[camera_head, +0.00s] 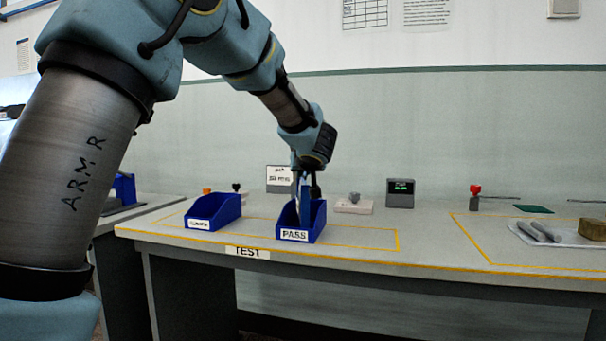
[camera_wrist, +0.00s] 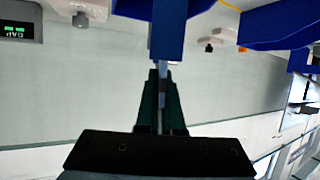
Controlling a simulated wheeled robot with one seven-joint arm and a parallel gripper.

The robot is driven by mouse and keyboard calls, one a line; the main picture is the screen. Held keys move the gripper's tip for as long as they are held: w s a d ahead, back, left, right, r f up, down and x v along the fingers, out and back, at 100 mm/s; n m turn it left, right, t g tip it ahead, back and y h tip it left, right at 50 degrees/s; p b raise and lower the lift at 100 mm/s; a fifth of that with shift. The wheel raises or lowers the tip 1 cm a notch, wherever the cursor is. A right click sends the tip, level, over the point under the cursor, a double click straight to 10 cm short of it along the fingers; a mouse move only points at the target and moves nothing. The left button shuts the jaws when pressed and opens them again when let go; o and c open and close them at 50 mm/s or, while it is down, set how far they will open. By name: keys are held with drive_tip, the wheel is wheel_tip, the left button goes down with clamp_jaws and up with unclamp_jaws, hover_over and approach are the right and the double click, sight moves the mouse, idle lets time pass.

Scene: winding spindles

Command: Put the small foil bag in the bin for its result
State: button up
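The blue PASS bin (camera_head: 296,236) stands on the test bench in the head view. My gripper (camera_head: 304,205) points down into its open top. No foil bag is clearly visible; the bin's inside is mostly hidden. A second blue bin (camera_head: 213,211) stands left, its label too small to read.
A small display with green characters (camera_head: 400,193) stands behind right, beside a pale block with a grey knob (camera_head: 353,206). A white sign (camera_head: 279,179) is behind the PASS bin. Farther right are a red-topped post (camera_head: 475,196) and a tray (camera_head: 570,238) with grey pieces.

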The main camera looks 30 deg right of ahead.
drive_tip(key=o, duration=0.4)
drive_tip(key=shift+o, duration=0.2)
drive_tip(key=shift+r, duration=0.2)
drive_tip(key=p+v, duration=0.2)
drive_tip(key=v, duration=1)
